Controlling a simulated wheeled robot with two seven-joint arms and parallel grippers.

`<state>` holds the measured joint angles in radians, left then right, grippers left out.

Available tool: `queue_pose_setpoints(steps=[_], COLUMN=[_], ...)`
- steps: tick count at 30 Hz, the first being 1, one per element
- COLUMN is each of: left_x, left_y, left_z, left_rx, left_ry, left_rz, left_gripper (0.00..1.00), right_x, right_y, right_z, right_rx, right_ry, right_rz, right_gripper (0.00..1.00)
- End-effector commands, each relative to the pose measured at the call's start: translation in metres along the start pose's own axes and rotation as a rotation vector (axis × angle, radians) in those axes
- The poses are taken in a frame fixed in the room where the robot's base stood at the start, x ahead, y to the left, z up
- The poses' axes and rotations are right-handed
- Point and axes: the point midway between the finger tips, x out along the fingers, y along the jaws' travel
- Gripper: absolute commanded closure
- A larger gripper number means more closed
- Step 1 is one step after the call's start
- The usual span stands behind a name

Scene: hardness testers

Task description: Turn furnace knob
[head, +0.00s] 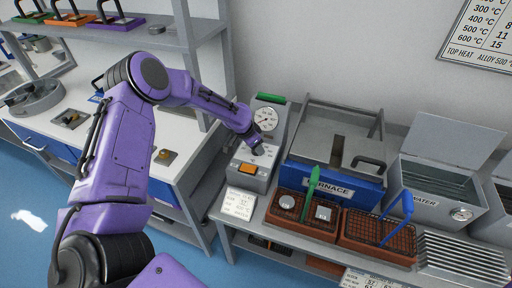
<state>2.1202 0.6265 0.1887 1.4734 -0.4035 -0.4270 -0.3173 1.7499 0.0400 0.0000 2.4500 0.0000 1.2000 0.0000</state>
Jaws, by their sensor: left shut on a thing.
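The grey control box (278,140) stands left of the furnace. It has a round dial gauge (265,118) with a red needle and an orange display (247,168) low on its front. My left gripper (257,149) reaches the front of this box just below the gauge. It is shut on the knob there, which it mostly hides, so I cannot tell how the knob is turned. The furnace (330,185), grey with a blue front marked FURNACE, has a dark handle on its lid. My right gripper is not in view.
Red-brown wire baskets, one with a green handle (311,188) and one with a blue handle (399,217), stand before the furnace. A water tank (430,203) with its lid up is on the right. A shelf post (187,55) stands behind my left arm.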

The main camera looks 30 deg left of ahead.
Motion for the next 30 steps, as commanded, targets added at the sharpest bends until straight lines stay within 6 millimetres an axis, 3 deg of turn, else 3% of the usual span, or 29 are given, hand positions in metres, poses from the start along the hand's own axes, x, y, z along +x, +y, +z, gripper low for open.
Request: queue_pose_setpoints(steps=[18,30], left_x=[0.003,0.002], left_y=[-0.005,-0.006], left_z=[0.000,-0.001], left_rx=[0.529,0.766], left_ry=[0.001,-0.001], left_rz=[0.217,0.315], left_gripper=[0.87,0.87], right_x=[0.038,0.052], right_y=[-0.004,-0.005], right_z=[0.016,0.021], right_rx=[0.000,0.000], right_ry=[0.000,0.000], right_rz=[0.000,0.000], right_gripper=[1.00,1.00])
